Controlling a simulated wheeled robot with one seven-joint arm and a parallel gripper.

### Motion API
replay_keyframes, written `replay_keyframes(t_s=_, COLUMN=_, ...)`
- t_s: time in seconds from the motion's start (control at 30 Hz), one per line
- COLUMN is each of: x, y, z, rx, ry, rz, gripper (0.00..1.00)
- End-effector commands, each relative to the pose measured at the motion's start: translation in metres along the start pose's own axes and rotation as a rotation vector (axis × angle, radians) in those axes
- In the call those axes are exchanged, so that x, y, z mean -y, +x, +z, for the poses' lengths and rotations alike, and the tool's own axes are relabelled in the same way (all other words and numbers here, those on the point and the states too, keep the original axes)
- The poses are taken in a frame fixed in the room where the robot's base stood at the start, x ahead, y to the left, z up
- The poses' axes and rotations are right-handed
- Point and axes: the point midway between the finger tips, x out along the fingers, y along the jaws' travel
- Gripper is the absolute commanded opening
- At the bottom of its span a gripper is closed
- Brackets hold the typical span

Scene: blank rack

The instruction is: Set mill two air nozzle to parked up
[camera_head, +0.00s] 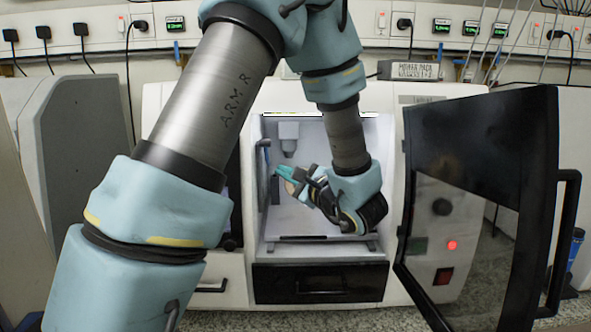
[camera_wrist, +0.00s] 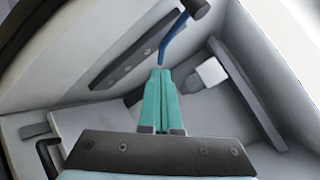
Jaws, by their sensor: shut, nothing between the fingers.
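The mill (camera_head: 420,98) stands open, and my arm reaches into its pale chamber. In the wrist view a thin blue air nozzle (camera_wrist: 174,40) runs from a dark pivot piece at the top down toward my fingertips. In the head view the blue nozzle (camera_head: 266,148) shows small at the chamber's left wall. My gripper (camera_head: 279,172) has teal fingers, shut and empty, inside the chamber. In the wrist view my gripper (camera_wrist: 161,72) has its tips just below the nozzle's free end; I cannot tell whether they touch.
The mill's dark door (camera_head: 480,130) is swung open to the right. A spindle (camera_head: 288,140) hangs from the chamber top, and it also shows in the wrist view (camera_wrist: 211,72). A dark drawer (camera_head: 320,283) is below the chamber. A grey machine (camera_head: 85,150) stands at the left.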

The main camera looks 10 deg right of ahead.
Motion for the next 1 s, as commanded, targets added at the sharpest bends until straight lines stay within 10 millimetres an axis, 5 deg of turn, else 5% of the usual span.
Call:
replay_keyframes(t_s=0.2, x=0.000, y=0.021, z=0.001, rx=0.001, ry=0.001, rz=0.002, gripper=0.00)
replay_keyframes(t_s=1.0, x=0.004, y=0.035, z=-0.005, rx=0.029, ry=-0.031, rz=-0.030, gripper=0.00)
